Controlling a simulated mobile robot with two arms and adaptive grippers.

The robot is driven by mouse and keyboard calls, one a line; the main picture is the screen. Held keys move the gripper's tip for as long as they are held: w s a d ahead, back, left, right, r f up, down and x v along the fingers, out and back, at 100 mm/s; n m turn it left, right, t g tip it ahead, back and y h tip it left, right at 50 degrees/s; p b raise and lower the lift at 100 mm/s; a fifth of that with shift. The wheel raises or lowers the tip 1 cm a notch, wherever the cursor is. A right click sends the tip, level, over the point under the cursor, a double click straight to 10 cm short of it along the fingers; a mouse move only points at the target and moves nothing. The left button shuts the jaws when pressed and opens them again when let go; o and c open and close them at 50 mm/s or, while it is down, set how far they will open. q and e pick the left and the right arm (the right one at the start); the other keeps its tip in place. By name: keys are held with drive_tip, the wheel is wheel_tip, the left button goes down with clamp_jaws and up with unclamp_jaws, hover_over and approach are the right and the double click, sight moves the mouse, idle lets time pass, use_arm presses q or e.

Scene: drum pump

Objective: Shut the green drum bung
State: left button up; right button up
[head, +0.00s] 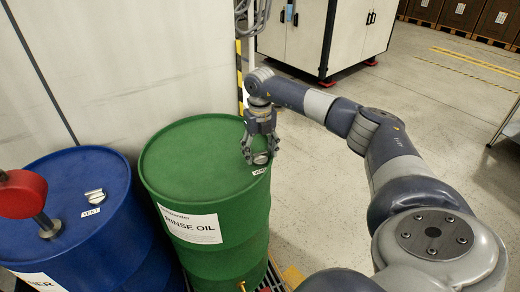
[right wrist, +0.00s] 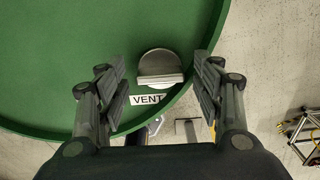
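The green drum (head: 185,160) stands upright in the middle of the head view, with a "RINSE OIL" label on its side. Its silver bung (head: 261,158) sits at the right of the lid by the rim, partly hidden by my gripper. In the right wrist view the bung (right wrist: 160,64) is a round cap with a raised flat tab, beside a "VENT" label (right wrist: 147,99). My right gripper (head: 256,153) is over the bung from above. Its fingers (right wrist: 161,88) are spread on either side of the bung, with gaps to both sides. My left gripper is not in view.
A blue drum (head: 120,235) stands left of the green one, with its own silver vent bung (head: 95,196) and a red-topped grey rod (head: 22,194). A white wall panel (head: 110,60) is behind. A white cabinet (head: 300,38) stands farther back.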

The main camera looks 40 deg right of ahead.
sight(260, 153)
wheel_tip(260, 153, up, 12)
idle(0.7)
drive_tip(key=shift+f, duration=0.1)
idle(0.4)
